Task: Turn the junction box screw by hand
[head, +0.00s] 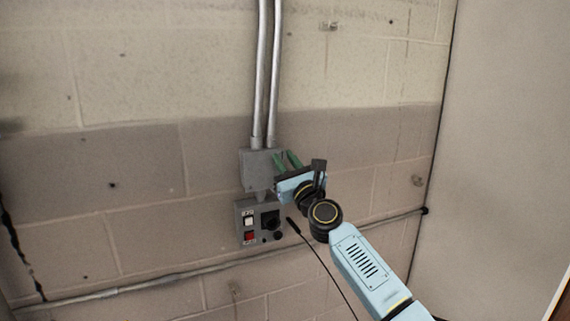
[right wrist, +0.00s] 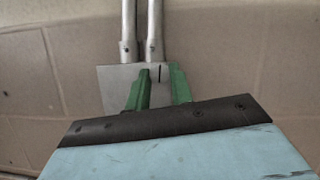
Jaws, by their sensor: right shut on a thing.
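The grey junction box (head: 256,163) is on the wall at the lower end of two metal conduits. It also shows in the right wrist view (right wrist: 113,88), behind the green fingers. My right gripper (head: 286,158) reaches the right side of the box with its two green fingers. In the right wrist view my right gripper (right wrist: 160,74) has its fingertips in front of the box face, shut on the screw (right wrist: 160,73). Only a thin dark upright piece of the screw shows between the fingertips; the rest cannot be made out. My left gripper is out of view.
A grey control box (head: 247,204) with a white and a red switch and a black knob hangs just below. A black cable (head: 318,254) runs from near it down to the right. A horizontal pipe (head: 190,277) crosses the lower wall. A pale panel (head: 495,150) stands at right.

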